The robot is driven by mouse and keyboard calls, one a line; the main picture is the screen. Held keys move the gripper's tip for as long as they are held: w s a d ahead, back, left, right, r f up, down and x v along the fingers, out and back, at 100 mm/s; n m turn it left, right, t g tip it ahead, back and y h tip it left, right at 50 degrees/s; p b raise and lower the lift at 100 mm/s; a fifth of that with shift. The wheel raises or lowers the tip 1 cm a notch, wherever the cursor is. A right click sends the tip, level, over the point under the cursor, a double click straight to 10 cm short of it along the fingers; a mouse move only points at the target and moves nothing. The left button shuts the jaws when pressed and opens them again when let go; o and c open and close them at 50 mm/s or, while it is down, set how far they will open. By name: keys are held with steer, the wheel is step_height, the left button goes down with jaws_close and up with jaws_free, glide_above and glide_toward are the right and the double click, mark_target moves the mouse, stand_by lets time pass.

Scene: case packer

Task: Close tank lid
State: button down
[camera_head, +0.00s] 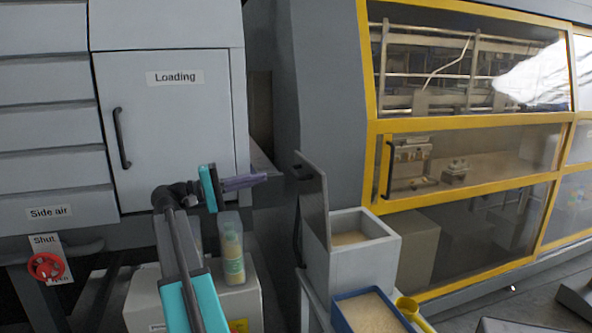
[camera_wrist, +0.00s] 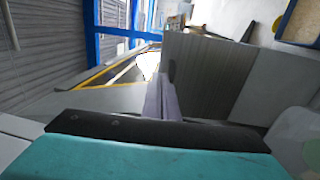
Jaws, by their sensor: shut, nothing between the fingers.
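The tank (camera_head: 362,265) is a light grey box with beige granular material inside. Its lid (camera_head: 314,207) stands open, roughly upright at the tank's left side, with a small dark handle (camera_head: 298,173) near its top. My gripper (camera_head: 262,178) is shut and empty, its purple fingers pointing right toward the lid's upper part. A gap shows between the fingertips and the lid. In the wrist view the shut fingers (camera_wrist: 160,95) point at a grey panel that looks like the lid (camera_wrist: 205,75); contact cannot be told there.
A blue bin (camera_head: 338,312) of beige material stands in front of the tank, with a yellow cup (camera_head: 407,305) beside it. A clear bottle (camera_head: 232,262) stands below my gripper on a light box (camera_head: 215,300). The grey Loading door (camera_head: 170,130) is behind; a yellow-framed machine (camera_head: 375,150) is at right.

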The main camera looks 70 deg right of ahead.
mark_target(311, 166)
steer(key=shift+w, duration=0.25)
steer(key=p+x, duration=0.3)
steer(key=x, duration=1.1)
steer(key=shift+p, duration=0.35)
